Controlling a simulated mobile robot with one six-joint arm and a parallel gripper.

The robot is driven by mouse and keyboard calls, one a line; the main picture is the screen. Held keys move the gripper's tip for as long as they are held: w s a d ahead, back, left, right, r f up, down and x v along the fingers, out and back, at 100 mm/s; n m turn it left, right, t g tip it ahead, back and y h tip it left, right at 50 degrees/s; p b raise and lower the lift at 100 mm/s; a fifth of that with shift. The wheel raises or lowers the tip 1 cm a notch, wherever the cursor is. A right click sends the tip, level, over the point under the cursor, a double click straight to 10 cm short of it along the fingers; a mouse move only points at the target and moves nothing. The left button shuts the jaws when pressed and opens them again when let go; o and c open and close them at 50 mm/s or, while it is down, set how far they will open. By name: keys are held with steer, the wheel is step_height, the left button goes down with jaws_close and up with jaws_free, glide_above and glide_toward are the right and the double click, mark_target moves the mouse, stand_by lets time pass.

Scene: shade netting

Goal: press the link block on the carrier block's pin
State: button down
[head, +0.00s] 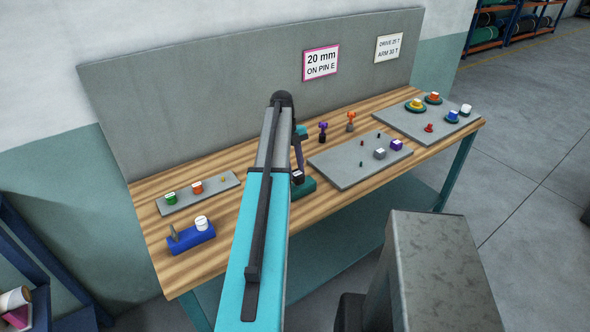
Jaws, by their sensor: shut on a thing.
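A purple block (396,145) and a grey block (380,153), both with white tops, sit on the middle grey plate (345,174) among several small dark pins. Just right of my arm is a teal base (305,189) with a dark, white-topped piece (298,176) on or just above it, partly hidden. A blue block (192,238) at the front left bears a grey upright piece and a white cylinder (201,223). I cannot tell which is the link or carrier block.
A left plate (215,191) bears green and orange pieces. The right plate (420,124) bears several coloured round pieces. Purple-topped (323,131) and orange-topped (350,120) uprights stand behind the middle plate. A grey back panel (200,115) with signs closes the bench's rear.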

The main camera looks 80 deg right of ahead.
mark_target(295, 175)
steer(key=shift+f+b, duration=0.85)
steer(key=shift+f, duration=0.85)
stand_by(1.7)
steer(key=c, duration=1.3)
jaws_free()
steer(key=shift+o, duration=0.2)
steer(key=shift+r, duration=0.1)
steer(key=shift+b+v, duration=0.35)
steer(key=shift+v, duration=0.4)
steer(key=v, duration=1.2)
